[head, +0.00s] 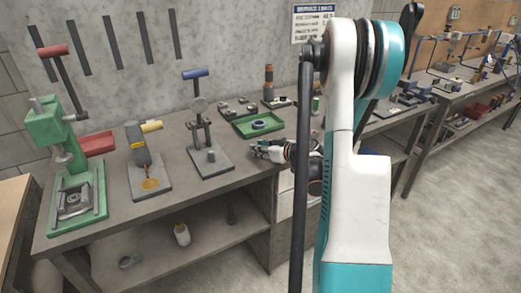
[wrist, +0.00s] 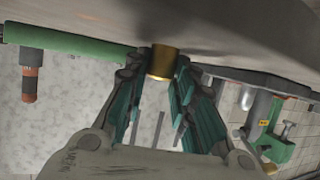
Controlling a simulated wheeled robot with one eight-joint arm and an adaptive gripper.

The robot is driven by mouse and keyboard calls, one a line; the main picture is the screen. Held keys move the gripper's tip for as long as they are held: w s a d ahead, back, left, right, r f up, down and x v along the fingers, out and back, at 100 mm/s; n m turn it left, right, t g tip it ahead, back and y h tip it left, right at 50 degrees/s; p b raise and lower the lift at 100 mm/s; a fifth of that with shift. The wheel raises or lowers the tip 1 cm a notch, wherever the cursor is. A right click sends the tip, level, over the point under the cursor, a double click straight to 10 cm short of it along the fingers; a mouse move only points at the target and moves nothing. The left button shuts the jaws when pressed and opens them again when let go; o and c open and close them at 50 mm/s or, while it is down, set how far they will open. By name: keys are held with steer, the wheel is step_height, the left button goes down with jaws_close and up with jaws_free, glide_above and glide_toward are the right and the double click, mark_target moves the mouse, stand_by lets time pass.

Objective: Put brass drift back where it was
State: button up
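The brass drift shows in the wrist view as a short, shiny yellow cylinder (wrist: 163,62) at the dark bench surface. My gripper (wrist: 164,60) has its teal-padded fingers on both sides of it, near the tips. Whether both pads touch the brass is too unclear to tell. In the head view my gripper (head: 256,150) is low over the bench's front part, right of the press with the blue handle; the brass is not discernible there.
A green tray (head: 258,124) with a dark ring lies behind my gripper. The blue-handled press (head: 208,160) stands left of it, then a grey tool with a yellow handle (head: 137,145) and a green press (head: 75,170). The bench's front edge is close.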

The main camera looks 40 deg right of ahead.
steer(key=o, duration=0.3)
steer(key=shift+o, duration=0.2)
steer(key=shift+s+r, duration=0.1)
steer(key=shift+r, duration=0.15)
steer(key=p+v, duration=0.3)
steer(key=v, duration=0.8)
steer(key=shift+s, duration=0.35)
steer(key=shift+a+r, duration=0.1)
steer(key=shift+r, duration=0.05)
